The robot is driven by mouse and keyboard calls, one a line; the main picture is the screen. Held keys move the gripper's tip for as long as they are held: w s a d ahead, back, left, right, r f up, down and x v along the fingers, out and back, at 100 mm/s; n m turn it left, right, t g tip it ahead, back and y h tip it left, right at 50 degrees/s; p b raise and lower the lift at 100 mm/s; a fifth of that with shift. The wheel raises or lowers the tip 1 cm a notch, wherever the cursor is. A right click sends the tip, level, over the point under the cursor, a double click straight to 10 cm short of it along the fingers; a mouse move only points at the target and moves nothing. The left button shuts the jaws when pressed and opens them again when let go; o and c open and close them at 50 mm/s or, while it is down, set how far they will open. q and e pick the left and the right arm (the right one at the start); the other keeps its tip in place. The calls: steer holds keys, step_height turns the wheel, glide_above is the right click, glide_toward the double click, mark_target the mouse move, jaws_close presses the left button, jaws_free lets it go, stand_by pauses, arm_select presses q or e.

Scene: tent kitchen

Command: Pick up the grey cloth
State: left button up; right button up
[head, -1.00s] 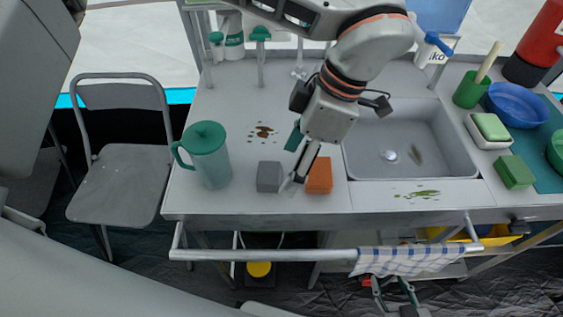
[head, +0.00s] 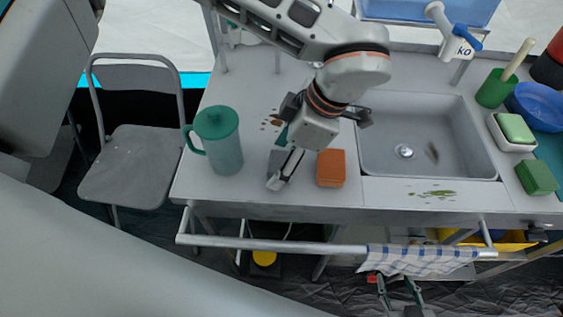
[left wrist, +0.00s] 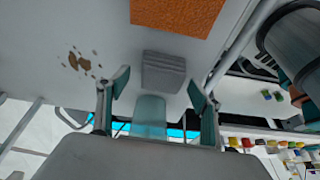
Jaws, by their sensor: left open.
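The grey cloth (head: 273,163) is a small folded stack on the counter, between the green pitcher and an orange block. My left gripper (head: 280,157) is open over it and hides part of it in the head view. In the left wrist view, the cloth (left wrist: 163,71) shows its folded layers and lies ahead of the gap between the two spread fingers (left wrist: 160,88). I see no finger closed on it. My right gripper (head: 397,284) is low in front of the counter, by the checked towel, with its fingers apart and empty.
The orange block (head: 331,168) lies close right of the cloth. The green pitcher (head: 219,143) stands to the left. A sink (head: 405,152) is to the right. A rail (head: 265,243) with a checked towel (head: 415,259) runs along the front. Brown crumbs lie behind.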

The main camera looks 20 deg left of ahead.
mark_target(281, 160)
arm_select(q)
steer(key=shift+r, duration=0.1)
steer(key=c, duration=1)
steer(key=shift+r, duration=0.15)
steer(key=shift+r+p, duration=1.4)
steer(key=shift+r, duration=8.45)
steer(key=shift+c, duration=0.4)
